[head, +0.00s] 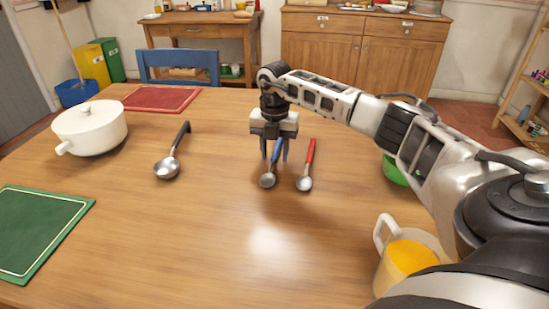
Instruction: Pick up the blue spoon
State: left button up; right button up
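The blue spoon (268,180) lies on the wooden table in the head view, its bowl toward me and its blue handle running up under my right gripper. My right gripper (275,155) points down over the handle, with one finger on each side of it. The fingers look apart, with the handle between them; whether they touch it I cannot tell. The far end of the handle is hidden by the gripper. A red spoon (306,178) lies just to the right, close to the right finger. My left gripper is not in view.
A black-handled ladle (168,167) and a white pot (90,128) stand to the left on the table (200,225). A green bowl (395,172) and a yellow-filled pitcher (405,262) are at the right, near my arm. The front middle of the table is clear.

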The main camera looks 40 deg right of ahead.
grip_shut()
